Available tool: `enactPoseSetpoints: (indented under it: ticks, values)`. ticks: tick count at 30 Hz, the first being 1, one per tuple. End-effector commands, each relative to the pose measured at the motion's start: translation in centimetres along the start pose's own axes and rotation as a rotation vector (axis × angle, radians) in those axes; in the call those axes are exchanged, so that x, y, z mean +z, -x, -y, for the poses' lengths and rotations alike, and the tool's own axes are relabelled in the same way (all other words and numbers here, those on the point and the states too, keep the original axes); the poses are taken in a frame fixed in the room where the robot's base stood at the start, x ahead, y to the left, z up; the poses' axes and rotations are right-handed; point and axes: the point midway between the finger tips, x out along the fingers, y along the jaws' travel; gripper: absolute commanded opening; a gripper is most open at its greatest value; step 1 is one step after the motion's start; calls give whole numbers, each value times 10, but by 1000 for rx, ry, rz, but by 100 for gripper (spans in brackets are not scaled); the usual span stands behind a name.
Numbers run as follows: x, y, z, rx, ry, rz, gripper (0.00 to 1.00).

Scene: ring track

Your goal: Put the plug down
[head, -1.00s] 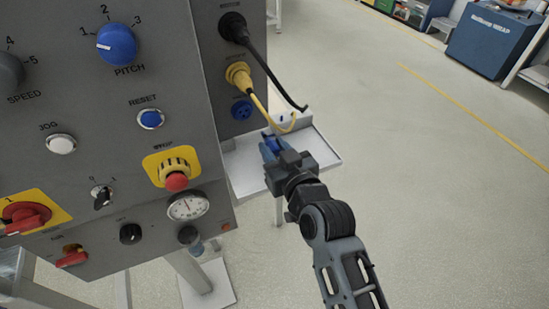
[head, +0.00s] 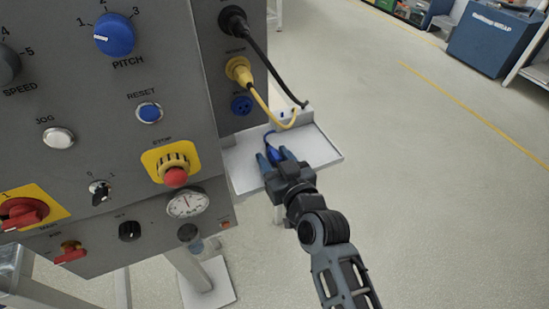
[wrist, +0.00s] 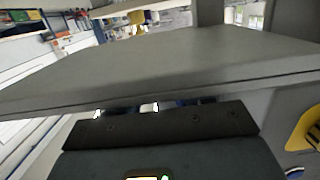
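In the head view my gripper (head: 275,157) is low over the white tray (head: 321,146) beside the grey control panel. Its blue-grey fingertips stand apart. A small blue plug (head: 274,154) shows between them at the tray, with a thin blue cable (head: 268,138) curving up behind it. The fingers look clear of the plug, but they partly hide it, and its exact contact with the tray is hard to see. The wrist view shows the dark gripper body and a broad grey surface; the plug cannot be made out there.
The panel side carries a black plug (head: 233,20), a yellow plug (head: 238,70) and an empty blue socket (head: 241,105). Black and yellow cables hang just above the tray. A red stop button (head: 175,176) faces out left of my gripper.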

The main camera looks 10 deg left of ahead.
Motion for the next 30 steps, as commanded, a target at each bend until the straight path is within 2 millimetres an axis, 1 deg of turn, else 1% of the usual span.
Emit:
enactPoseSetpoints:
  ticks: [2, 8, 12, 13, 17, 24, 27, 30]
  values:
    - [0, 0, 0, 0, 0, 0, 57]
    - [0, 0, 0, 0, 0, 0, 57]
    - [-6, 1, 0, 0, 0, 0, 57]
    - [-2, 4, 0, 0, -1, 1, 57]
    - [0, 24, 0, 1, -1, 0, 57]
    - [0, 75, 0, 1, -1, 0, 57]
    - [0, 93, 0, 1, 0, 0, 57]
    - [-1, 106, 0, 1, -1, 0, 57]
